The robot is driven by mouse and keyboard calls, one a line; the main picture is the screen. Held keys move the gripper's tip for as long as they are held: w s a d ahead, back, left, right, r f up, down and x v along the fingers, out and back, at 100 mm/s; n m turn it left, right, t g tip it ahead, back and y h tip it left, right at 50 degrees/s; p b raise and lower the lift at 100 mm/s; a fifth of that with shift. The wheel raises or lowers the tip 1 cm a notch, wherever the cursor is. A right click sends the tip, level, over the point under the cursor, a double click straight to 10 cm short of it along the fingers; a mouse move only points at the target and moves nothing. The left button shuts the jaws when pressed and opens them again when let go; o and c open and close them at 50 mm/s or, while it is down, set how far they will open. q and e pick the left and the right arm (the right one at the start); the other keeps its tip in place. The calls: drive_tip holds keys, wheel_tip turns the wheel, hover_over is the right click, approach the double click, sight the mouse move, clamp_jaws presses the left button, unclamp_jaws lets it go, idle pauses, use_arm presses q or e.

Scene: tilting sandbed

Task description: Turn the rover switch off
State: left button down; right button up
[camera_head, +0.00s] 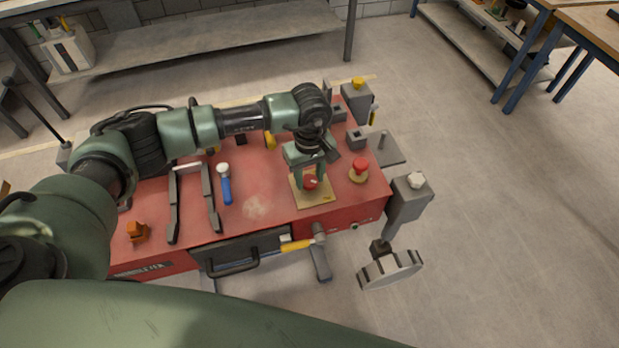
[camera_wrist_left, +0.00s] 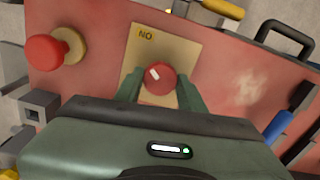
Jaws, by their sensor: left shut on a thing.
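The rover switch is a round red knob with a white mark on its top. In the head view the knob (camera_head: 311,183) sits on a tan plate (camera_head: 325,196) on the red bench top. In the left wrist view the knob (camera_wrist_left: 160,78) stands on the same plate (camera_wrist_left: 180,45), whose printed letters read "NO" from here. My left gripper (camera_head: 309,178) points down over the plate, its green fingers shut on the knob from both sides. The fingertips also show in the left wrist view (camera_wrist_left: 160,85). The right gripper is not seen.
A red mushroom button (camera_head: 360,165) on a tan base stands just right of the plate. A blue-handled tool (camera_head: 225,188) and a grey U-shaped handle (camera_head: 191,200) lie to the left. A grey wheel-like part (camera_head: 390,270) juts out at front right. The bench top between is clear.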

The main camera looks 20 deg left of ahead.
use_arm(q)
drive_tip(key=n+b, duration=0.3)
drive_tip(key=shift+f, duration=0.2)
drive_tip(key=n+b, duration=0.4)
drive_tip(key=n, duration=0.1)
drive_tip(key=shift+w, duration=0.1)
drive_tip(key=n+b, duration=0.3)
drive_tip(key=n, duration=0.1)
drive_tip(key=shift+r+b, duration=0.1)
drive_tip(key=shift+b, duration=0.3)
drive_tip(key=shift+r+n+b, duration=0.15)
drive_tip(key=shift+n+b, duration=0.95)
drive_tip(key=shift+n, duration=1)
drive_tip(key=shift+r, duration=0.1)
drive_tip(key=c, duration=0.9)
unclamp_jaws()
drive_tip(key=shift+o, duration=0.2)
